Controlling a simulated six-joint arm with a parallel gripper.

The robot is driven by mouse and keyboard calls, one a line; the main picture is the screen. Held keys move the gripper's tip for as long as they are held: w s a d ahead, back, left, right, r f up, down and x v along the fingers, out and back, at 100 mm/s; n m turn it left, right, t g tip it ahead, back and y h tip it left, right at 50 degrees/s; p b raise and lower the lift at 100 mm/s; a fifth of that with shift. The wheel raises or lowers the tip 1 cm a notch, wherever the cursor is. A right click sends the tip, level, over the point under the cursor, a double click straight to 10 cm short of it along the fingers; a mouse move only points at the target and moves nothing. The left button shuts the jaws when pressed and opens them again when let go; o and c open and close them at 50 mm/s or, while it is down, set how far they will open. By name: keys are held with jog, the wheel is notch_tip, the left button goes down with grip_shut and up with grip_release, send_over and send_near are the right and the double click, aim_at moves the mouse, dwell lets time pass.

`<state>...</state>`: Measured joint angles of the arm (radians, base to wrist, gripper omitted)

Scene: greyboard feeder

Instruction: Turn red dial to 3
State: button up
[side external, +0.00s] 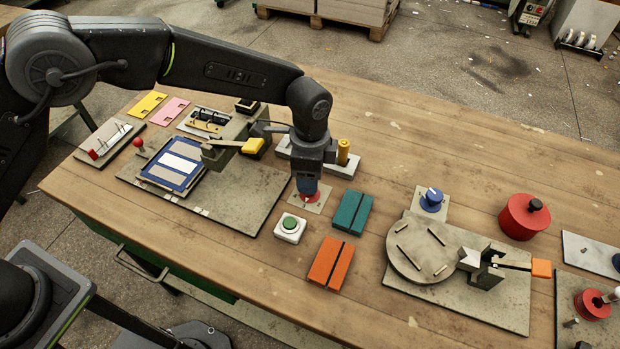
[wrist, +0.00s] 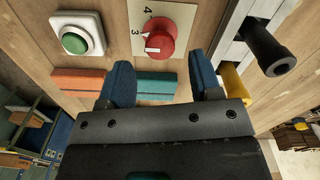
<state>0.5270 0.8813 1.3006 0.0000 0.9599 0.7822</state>
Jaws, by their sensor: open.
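The red dial (wrist: 160,38) sits on a pale plate (wrist: 142,12) printed with the numbers 4 and 3. A white mark shows on the dial's left side, on the side of the 3; I cannot tell its exact setting. My gripper (wrist: 160,80) is open, its two blue fingers apart with nothing between them. In the wrist view the dial appears just beyond the fingertips, in line with the gap. In the side view my gripper (side external: 307,188) points down right over the dial (side external: 311,198) and partly hides it. Contact cannot be told.
A green button in a white housing (side external: 290,228) stands close by. Teal (side external: 352,212) and orange (side external: 327,262) blocks lie to the right and in front. A grey rail with a yellow cylinder (side external: 343,151) is behind. A blue dial (side external: 432,199) stands farther right.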

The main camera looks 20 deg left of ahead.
notch_tip(320, 180, up, 10)
jog(key=shift+r, duration=0.25)
dwell(0.5)
jog(key=s+a+r+n+t, duration=0.1)
jog(key=s+a+r+n, duration=0.3)
jog(key=a+r, duration=0.35)
jog(key=s+a+r+n+t, duration=0.2)
jog(key=s+a+r+n, duration=0.15)
jog(key=a+r, duration=0.4)
jog(key=s+a+f+n+t, duration=0.1)
jog(key=s+a+n, duration=0.2)
jog(key=s+a, duration=0.3)
jog(key=s+a+f+n+t, duration=0.1)
jog(key=s+a+n, duration=0.3)
jog(key=s, duration=0.6)
jog(key=shift+s+a+f+t, duration=0.35)
jog(key=shift+a+f, duration=0.25)
jog(key=shift+a, duration=0.25)
jog(key=shift+n, duration=0.25)
